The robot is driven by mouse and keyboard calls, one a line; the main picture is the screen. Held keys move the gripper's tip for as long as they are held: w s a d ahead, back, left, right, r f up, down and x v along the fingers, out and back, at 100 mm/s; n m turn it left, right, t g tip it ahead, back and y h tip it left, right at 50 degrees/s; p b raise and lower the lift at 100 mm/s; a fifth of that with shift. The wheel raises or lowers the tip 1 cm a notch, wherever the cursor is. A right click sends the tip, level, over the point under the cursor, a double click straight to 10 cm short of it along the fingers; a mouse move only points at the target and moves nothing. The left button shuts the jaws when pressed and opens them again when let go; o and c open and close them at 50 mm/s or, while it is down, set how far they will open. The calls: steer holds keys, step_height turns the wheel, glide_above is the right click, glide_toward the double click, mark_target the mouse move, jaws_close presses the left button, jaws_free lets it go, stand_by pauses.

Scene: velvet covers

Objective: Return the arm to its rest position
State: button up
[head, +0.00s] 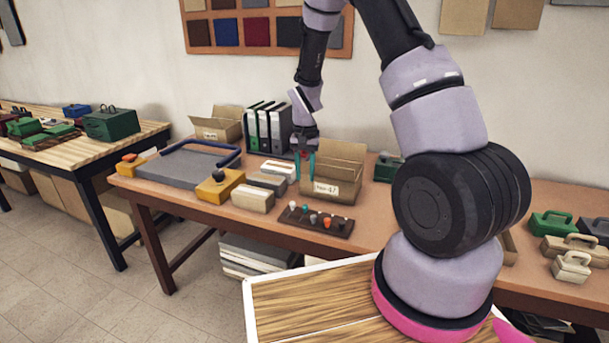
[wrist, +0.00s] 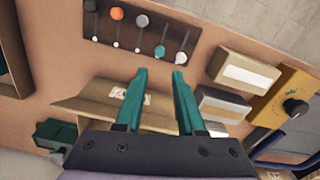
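My gripper (head: 305,158) hangs from my raised arm above the table, near the left side of an open cardboard box (head: 338,170). In the wrist view my gripper (wrist: 158,78) shows two teal fingers spread apart with nothing between them. The same cardboard box (wrist: 75,104) lies below and behind the fingers in that view. The arm is bent, reaching from its base at the lower right across to the table.
A dark board with coloured knobs (head: 327,222) lies at the table's front. Cream and grey boxes (head: 253,198), a yellow block with a black knob (head: 220,186), a blue-edged grey tray (head: 187,166) and binders (head: 268,127) stand close by. Green and beige cases (head: 572,265) sit at right.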

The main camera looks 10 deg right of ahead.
steer(key=s+d+r+t+y, duration=0.15)
steer(key=s+r, duration=0.25)
steer(key=r, duration=0.8)
steer(key=s+d+r+t, duration=0.15)
steer(key=s+r, duration=0.25)
steer(key=r, duration=0.8)
steer(key=s+r+t, duration=0.2)
steer(key=s+r, duration=0.4)
steer(key=s, duration=0.3)
steer(key=s+r+t, duration=0.2)
steer(key=s+r, duration=0.3)
steer(key=s, duration=0.4)
steer(key=shift+d+r+n, duration=0.15)
steer(key=shift+r+n, duration=0.2)
steer(key=shift+n, duration=0.05)
steer(key=shift+y, duration=0.25)
